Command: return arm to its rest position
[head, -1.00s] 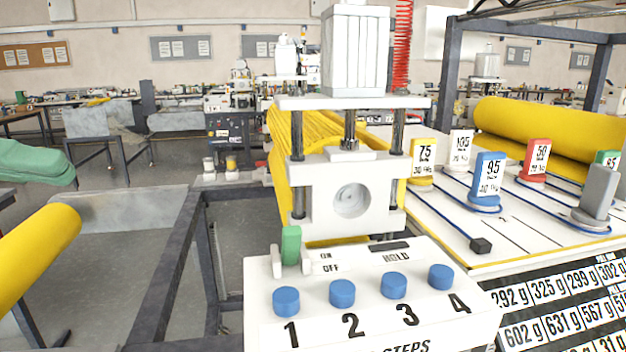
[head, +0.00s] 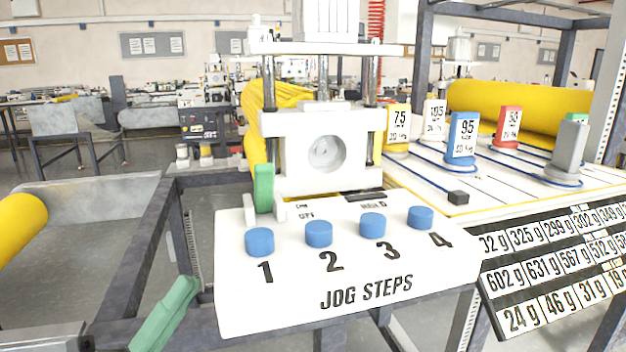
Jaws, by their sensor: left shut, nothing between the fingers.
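My left gripper (head: 178,292) is at the bottom left of the head view, with green fingers pointing up and right and a grey body behind them at the picture's edge. It is shut and empty. It is in front of and left of the white jog panel (head: 345,315), and the fingers seem clear of it. Its wrist is cut off by the lower left corner. My right gripper is out of view.
The panel carries a green lever (head: 264,188) and blue buttons, including the leftmost one (head: 259,242). Behind it stands a white press (head: 325,120). A dark frame rail (head: 130,240) and a yellow roll (head: 18,225) are at left. A sample board (head: 450,180) is at right.

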